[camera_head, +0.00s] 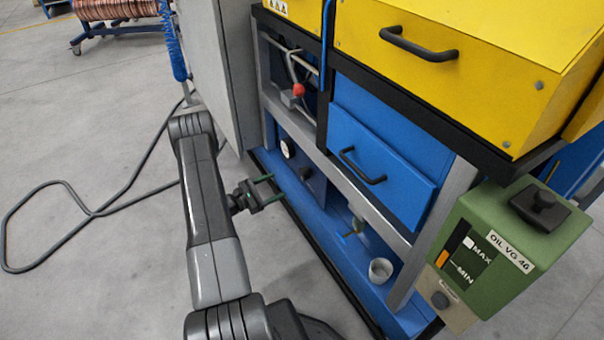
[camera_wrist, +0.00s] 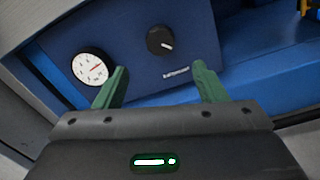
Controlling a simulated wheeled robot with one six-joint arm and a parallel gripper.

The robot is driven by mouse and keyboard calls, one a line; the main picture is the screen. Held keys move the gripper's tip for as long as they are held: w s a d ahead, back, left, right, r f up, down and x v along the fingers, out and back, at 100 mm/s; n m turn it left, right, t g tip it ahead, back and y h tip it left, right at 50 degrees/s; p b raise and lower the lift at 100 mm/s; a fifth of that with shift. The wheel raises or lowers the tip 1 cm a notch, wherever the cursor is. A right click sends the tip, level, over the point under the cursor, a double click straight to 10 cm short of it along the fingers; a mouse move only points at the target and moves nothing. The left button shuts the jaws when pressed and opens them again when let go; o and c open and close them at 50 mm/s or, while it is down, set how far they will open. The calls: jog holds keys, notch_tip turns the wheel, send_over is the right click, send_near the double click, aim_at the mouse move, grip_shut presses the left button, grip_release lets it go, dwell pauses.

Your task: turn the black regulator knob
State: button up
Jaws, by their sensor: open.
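The black regulator knob (camera_wrist: 160,41) is round with a light pointer mark and sits on a dark blue panel (camera_wrist: 130,55). In the wrist view it lies beyond and between the two green fingertips of my gripper (camera_wrist: 160,78). My gripper is open and empty, with the knob apart from both fingers. In the head view my gripper (camera_head: 268,188) is at the lower left of the machine, with its fingers towards the panel (camera_head: 305,172). I cannot clearly make out the knob in the head view.
A white round gauge (camera_wrist: 90,66) is left of the knob. A blue drawer (camera_head: 385,160), a white cup (camera_head: 380,270) and a green oil tank (camera_head: 500,240) are to the right. A grey cabinet side (camera_head: 225,70) and a floor cable (camera_head: 90,212) are left.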

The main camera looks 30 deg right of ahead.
aim_at(301, 175)
jog(key=d, duration=0.4)
jog(key=d+b, duration=0.1)
jog(key=d, duration=0.3)
jog(key=w+d+b, duration=0.1)
jog(key=d, duration=0.3)
jog(key=shift+d, duration=0.1)
jog(key=c, duration=1)
